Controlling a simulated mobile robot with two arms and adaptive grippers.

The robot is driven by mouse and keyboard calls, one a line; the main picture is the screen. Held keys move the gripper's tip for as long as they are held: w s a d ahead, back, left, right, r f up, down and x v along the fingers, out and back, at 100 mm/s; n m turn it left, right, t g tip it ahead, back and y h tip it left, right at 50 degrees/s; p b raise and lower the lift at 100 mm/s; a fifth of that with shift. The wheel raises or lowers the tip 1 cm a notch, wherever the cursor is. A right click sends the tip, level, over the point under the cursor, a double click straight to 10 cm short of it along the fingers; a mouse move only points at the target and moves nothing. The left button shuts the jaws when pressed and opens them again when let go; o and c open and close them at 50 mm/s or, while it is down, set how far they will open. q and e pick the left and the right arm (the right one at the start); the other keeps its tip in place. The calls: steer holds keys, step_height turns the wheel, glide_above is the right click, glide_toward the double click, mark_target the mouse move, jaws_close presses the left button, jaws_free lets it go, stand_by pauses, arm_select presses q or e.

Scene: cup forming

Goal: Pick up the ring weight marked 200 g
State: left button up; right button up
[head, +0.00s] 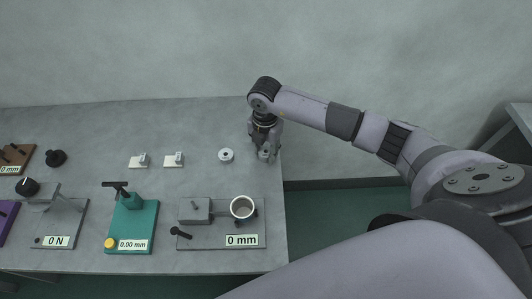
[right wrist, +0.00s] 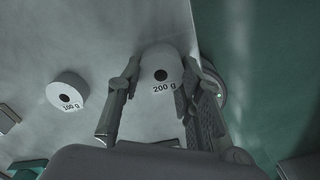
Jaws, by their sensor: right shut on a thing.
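The ring weight marked 200 g (right wrist: 161,66) is between the two fingers of my right gripper (right wrist: 159,90) in the right wrist view. The fingers touch its sides, and the gripper is shut on it. In the head view the right gripper (head: 266,154) points down near the table's right edge, with the weight small and partly hidden between the fingers. Whether the weight touches the table is hard to tell. My left gripper is not in view.
A smaller ring weight marked 100 g (right wrist: 68,91) stands to the left; it also shows in the head view (head: 226,155). A grey fixture with a 0 mm display (head: 220,236) and a white-lined cup (head: 243,208) is nearer. A teal device (head: 133,226) stands left. The table (head: 200,120) ends right of the gripper.

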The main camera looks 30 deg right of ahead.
jaws_close()
